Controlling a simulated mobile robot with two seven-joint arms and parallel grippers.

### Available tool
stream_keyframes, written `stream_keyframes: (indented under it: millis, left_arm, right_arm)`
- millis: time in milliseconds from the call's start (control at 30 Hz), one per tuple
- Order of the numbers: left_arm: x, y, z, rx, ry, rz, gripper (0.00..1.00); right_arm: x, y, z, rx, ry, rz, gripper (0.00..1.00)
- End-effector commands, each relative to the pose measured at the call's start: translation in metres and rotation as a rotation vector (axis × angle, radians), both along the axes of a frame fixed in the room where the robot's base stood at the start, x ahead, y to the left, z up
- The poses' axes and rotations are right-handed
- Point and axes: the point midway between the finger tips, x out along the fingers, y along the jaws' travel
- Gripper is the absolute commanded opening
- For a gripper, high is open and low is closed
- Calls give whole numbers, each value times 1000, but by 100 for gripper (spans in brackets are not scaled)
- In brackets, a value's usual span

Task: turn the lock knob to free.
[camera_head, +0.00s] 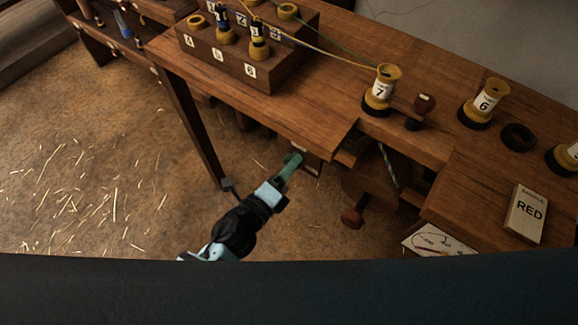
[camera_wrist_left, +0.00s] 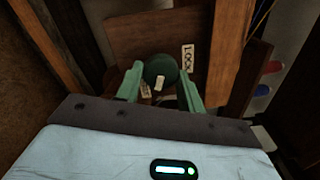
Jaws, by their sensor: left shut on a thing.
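The lock knob (camera_wrist_left: 160,67) is round and dark green, on a wooden block below the bench edge. My left gripper (camera_wrist_left: 160,84) has its green fingers on either side of it, shut on it. The knob's pale mark is at its lower side, tilted slightly left, near a partly hidden label (camera_wrist_left: 145,90) I cannot read. A label reading LOCK (camera_wrist_left: 187,57) is to the right of the knob. In the head view my left gripper (camera_head: 291,163) reaches under the bench, and the knob cannot be made out there. My right gripper is not in view.
A wooden wheel (camera_head: 375,180) with a handle (camera_head: 352,218) is right of my left gripper. The bench (camera_head: 290,105) above carries a spool rack (camera_head: 240,65), spool 7 (camera_head: 381,90), spool 6 (camera_head: 484,103) and a RED card (camera_head: 527,213). The floor to the left is open, with straw.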

Motion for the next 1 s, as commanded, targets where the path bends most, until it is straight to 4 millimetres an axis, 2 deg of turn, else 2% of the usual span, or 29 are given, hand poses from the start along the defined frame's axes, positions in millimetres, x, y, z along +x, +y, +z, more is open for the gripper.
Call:
stream_keyframes:
  millis: [333, 367, 500, 833, 1000]
  left_arm:
    - [0, 1, -1, 8, -2, 0, 15]
    - [0, 1, -1, 8, -2, 0, 39]
    - [0, 1, -1, 6, -2, 0, 57]
    - [-2, 2, -1, 4, -2, 0, 57]
    - [-19, 14, -2, 6, 0, 0, 57]
  right_arm:
    - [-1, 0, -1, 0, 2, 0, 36]
    - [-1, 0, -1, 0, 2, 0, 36]
    - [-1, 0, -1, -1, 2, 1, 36]
    - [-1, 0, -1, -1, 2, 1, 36]
    - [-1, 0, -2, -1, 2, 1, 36]
